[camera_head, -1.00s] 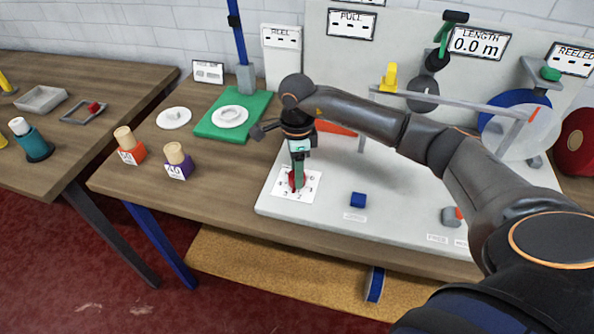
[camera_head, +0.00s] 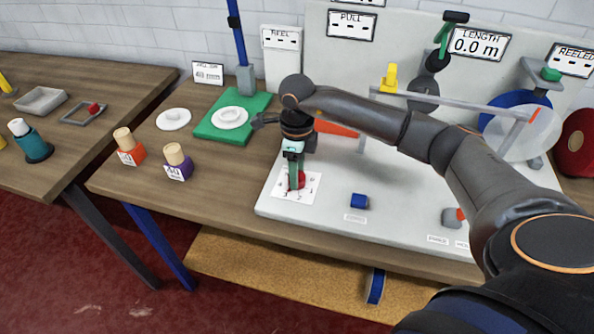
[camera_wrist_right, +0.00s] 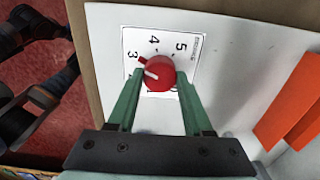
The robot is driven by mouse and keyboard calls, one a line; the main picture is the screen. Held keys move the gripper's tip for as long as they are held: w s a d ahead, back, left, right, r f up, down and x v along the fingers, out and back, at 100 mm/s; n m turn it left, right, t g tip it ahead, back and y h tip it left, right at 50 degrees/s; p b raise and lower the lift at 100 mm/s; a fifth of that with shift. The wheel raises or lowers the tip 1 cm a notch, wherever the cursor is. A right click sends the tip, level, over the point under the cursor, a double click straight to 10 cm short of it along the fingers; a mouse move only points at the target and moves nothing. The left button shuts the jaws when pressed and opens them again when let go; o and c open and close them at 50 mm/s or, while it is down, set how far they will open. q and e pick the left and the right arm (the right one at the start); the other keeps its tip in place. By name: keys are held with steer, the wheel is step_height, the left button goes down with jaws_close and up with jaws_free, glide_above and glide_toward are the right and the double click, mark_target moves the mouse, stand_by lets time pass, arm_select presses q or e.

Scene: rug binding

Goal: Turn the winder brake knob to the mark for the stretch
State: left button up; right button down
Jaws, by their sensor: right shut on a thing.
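The red brake knob (camera_wrist_right: 160,72) sits on a white dial card (camera_wrist_right: 186,52) with printed numerals; 3, 4 and 5 are readable in the right wrist view. A white pointer line on the knob faces up and left, towards the 3 side. A red mark (camera_wrist_right: 142,59) lies on the dial beside the 3, close to the pointer; whether they line up exactly I cannot tell. My right gripper (camera_wrist_right: 157,88) is shut on the knob, a finger on each side. In the head view it reaches down onto the knob (camera_head: 297,180), mostly hiding it. My left gripper is not in view.
The card lies on a pale board (camera_head: 330,214) on the wooden table. A blue block (camera_head: 359,201) and a grey knob (camera_head: 452,217) stand to the right. A length display (camera_head: 477,43) reads 0.0 m.

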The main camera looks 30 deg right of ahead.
steer(key=shift+c, duration=1.5)
jaws_free()
step_height(320, 180, up, 13)
steer(key=shift+f+b, duration=0.2)
steer(key=shift+b, duration=0.2)
steer(key=shift+s+f, duration=0.1)
